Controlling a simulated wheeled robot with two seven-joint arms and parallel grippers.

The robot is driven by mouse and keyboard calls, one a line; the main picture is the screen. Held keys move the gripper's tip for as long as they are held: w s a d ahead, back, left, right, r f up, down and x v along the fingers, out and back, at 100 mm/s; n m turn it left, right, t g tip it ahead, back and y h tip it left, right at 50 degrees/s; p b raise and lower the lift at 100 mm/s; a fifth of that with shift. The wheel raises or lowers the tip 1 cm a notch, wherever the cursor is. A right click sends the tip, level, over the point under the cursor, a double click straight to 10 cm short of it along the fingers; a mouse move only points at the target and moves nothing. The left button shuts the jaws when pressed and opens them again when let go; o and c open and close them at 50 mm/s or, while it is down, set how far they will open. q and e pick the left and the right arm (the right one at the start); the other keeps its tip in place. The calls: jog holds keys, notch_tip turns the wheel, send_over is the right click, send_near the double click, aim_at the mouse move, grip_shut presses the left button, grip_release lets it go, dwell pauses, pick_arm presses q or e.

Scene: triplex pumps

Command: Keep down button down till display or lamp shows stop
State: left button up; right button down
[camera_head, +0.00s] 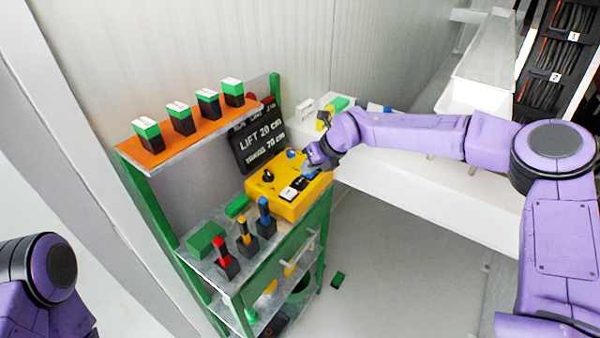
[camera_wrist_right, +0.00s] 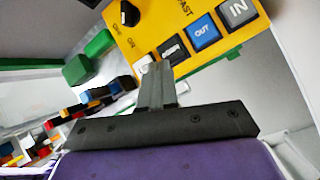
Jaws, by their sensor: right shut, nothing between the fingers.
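The yellow control box (camera_head: 287,206) sits on the right end of the bench, with a black knob and several push buttons on top. In the right wrist view, the box (camera_wrist_right: 150,32) carries a blue OUT button (camera_wrist_right: 205,32), a dark grey IN button (camera_wrist_right: 237,12), a black button (camera_wrist_right: 172,48) and a partly hidden white button (camera_wrist_right: 145,64). My right gripper (camera_head: 308,169) is shut and empty over the buttons. Its fingertips (camera_wrist_right: 158,72) overlap the white and black buttons' near edges; contact cannot be told. The black display (camera_head: 260,143) reads "LIFT 20 cm", with a blurred line below. My left gripper is out of view.
An orange shelf (camera_head: 190,126) with several green-topped blocks stands above the bench. Red, yellow and blue-handled holders (camera_head: 246,238) stand along the bench front. A white counter (camera_head: 420,185) lies behind my right arm. Floor right of the bench is mostly clear.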

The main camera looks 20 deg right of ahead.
jog(key=w+r+m+t+y, duration=0.1)
jog(key=w+r+m+y, duration=0.1)
jog(key=r, duration=0.3)
jog(key=shift+w+a+m, duration=0.35)
jog(key=shift+w+m, duration=0.05)
jog(key=shift+w, duration=0.2)
jog(key=b, duration=0.5)
send_over(303, 181)
notch_tip(303, 181, down, 8)
jog(key=shift+s+f, duration=0.1)
jog(key=shift+f, duration=0.35)
jog(key=shift+r, duration=0.1)
dwell(0.8)
jog(key=shift+f+b, duration=0.45)
jog(key=shift+b, duration=0.3)
